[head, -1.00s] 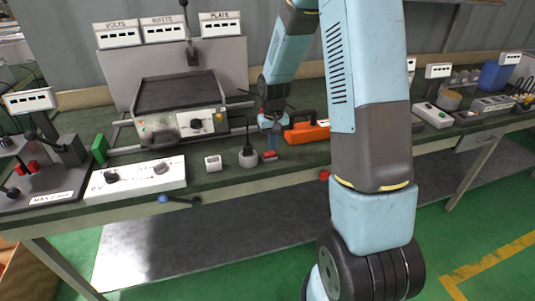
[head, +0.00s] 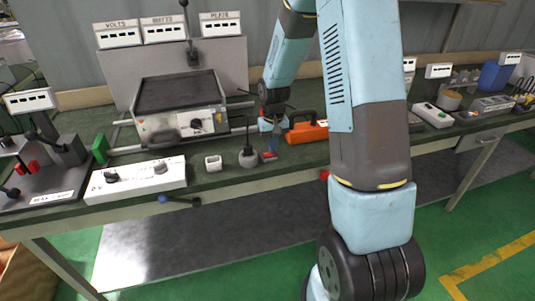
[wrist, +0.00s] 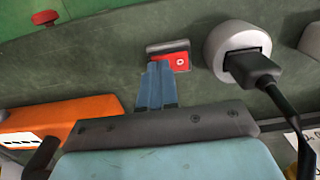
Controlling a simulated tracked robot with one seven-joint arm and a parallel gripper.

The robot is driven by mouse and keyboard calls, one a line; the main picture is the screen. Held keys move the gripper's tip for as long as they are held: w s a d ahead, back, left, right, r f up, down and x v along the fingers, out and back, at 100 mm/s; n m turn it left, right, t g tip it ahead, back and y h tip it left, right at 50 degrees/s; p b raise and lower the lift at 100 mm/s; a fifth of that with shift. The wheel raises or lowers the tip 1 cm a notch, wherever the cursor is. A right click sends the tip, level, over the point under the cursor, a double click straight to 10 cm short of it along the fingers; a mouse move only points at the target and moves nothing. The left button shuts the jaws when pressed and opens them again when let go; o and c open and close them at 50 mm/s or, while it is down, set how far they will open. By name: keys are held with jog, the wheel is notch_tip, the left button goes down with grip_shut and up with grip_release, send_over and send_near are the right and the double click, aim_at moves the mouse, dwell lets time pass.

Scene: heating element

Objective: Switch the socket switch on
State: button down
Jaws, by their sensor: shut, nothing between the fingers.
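The socket switch (wrist: 182,60) is a small red rocker in a grey frame, with a light round mark on its right part. It also shows as a small red spot in the head view (head: 267,157). To its right in the wrist view is the round socket (wrist: 213,50), with a black plug (wrist: 255,68) in it. My gripper (wrist: 160,66) is shut and empty. Its blue fingertips are at the switch's near edge and overlap its left part in the wrist view. I cannot tell whether they touch it. The gripper also shows in the head view (head: 271,147).
An orange device (head: 305,132) lies close to the right of my gripper in the head view. A small white box (head: 213,163) and a white panel with knobs (head: 137,180) are to the left. A hotplate device (head: 180,110) stands behind. The bench front (head: 245,182) is mostly clear.

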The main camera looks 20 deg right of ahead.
jog(key=shift+f, duration=0.15)
jog(key=shift+r, duration=3.5)
jog(key=s+r+t, duration=0.3)
jog(key=s+r, duration=0.8)
jog(key=r, duration=0.5)
jog(key=s+r+t, duration=0.1)
jog(key=s+r, duration=0.2)
jog(key=s, duration=0.5)
jog(key=s+r+t, duration=0.1)
jog(key=s+r, duration=0.3)
jog(key=s, duration=0.5)
jog(key=shift+s+a+r+t, duration=0.15)
jog(key=shift+a+t, duration=0.1)
jog(key=shift+t, duration=0.05)
